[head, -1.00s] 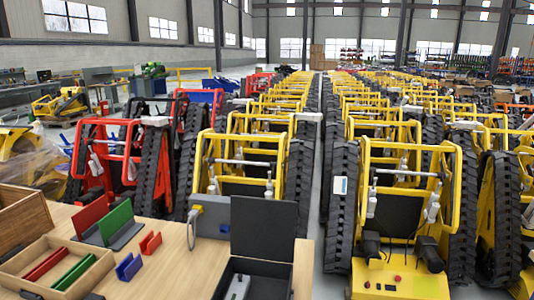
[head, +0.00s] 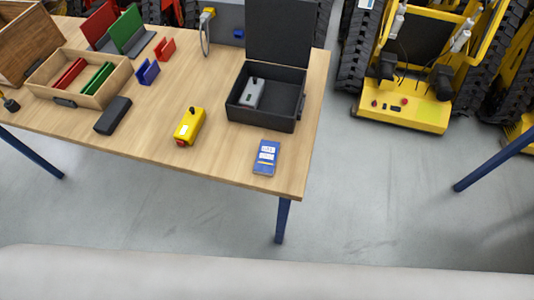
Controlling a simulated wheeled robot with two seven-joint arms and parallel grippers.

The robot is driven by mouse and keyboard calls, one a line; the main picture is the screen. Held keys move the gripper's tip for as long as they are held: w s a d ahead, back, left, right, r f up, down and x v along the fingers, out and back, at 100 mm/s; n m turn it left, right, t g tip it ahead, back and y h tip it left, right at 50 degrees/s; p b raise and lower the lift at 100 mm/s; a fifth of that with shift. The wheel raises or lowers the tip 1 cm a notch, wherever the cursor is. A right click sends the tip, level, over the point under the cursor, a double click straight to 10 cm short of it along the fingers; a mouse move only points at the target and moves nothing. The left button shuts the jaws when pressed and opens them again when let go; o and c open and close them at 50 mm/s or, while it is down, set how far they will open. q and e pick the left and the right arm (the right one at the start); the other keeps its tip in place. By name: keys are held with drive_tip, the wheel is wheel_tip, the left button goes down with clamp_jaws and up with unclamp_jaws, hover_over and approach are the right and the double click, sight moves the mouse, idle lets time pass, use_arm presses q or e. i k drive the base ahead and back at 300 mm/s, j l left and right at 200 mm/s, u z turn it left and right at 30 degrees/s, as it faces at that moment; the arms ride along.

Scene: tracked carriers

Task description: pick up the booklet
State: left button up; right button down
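The booklet (head: 266,158) is small and blue with white labels on its cover. It lies flat on the wooden table (head: 225,150) near the front right corner, just in front of the open black box. Neither of my grippers shows in the head view. Nothing touches or covers the booklet.
An open black box (head: 266,124) with a grey device inside stands behind the booklet. A yellow device (head: 189,127) and a black case (head: 113,115) lie to its left. A wooden tray (head: 110,90) holds red and green pieces. A yellow tracked carrier (head: 402,112) stands right, beyond open floor.

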sight(267, 155)
drive_tip(key=j+z, duration=0.75)
drive_tip(key=k+j+z, duration=0.15)
drive_tip(key=j+z, duration=0.25)
drive_tip(key=k+j+z, duration=0.2)
drive_tip(key=j+z, duration=0.15)
drive_tip(key=j, duration=0.1)
